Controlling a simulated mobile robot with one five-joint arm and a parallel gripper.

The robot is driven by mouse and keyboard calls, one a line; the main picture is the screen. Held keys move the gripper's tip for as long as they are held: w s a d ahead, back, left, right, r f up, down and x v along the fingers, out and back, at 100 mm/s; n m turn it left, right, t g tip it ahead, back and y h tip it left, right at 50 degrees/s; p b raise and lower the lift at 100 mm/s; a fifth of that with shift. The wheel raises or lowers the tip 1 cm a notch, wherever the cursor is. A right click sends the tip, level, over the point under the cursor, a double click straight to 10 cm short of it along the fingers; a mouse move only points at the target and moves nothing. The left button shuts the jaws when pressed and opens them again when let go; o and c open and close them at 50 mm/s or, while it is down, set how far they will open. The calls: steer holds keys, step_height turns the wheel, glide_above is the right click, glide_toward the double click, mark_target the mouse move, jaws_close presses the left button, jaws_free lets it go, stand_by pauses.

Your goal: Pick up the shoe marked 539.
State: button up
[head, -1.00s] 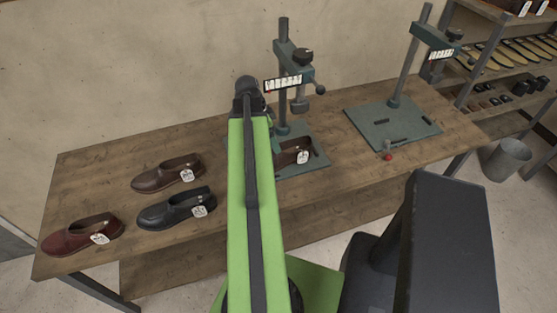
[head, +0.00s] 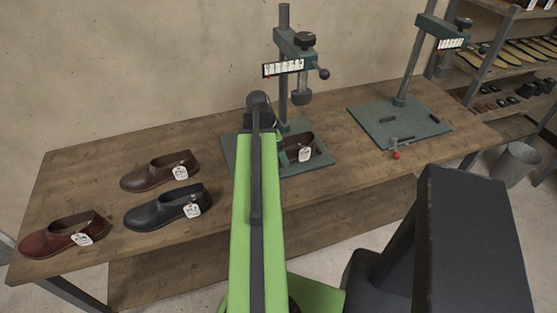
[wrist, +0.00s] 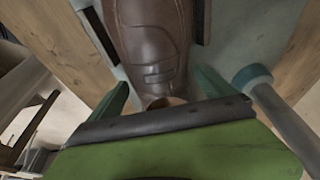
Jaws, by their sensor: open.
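A brown shoe (head: 298,149) with a white tag sits on the base plate of the left stitching machine, partly hidden behind my arm. On the bench to the left are another brown shoe (head: 158,171), a black shoe (head: 160,211) and a dark red shoe (head: 62,236), each with a white tag. The tag numbers are too small to read with certainty. In the wrist view, a brown shoe (wrist: 150,35) lies ahead, between dark side guides. My gripper (wrist: 163,85) is open, its green fingers apart near the shoe's close end.
The left machine (head: 288,70) has a post and an overhanging head above its plate. A second machine (head: 400,120) stands to the right with an empty plate. A shelf rack and a grey bin (head: 513,163) are at the far right. The bench's (head: 100,165) back left is clear.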

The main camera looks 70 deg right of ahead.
steer(key=shift+c, duration=0.4)
steer(key=c, duration=1.9)
steer(key=shift+o, duration=0.2)
steer(key=shift+r, duration=0.15)
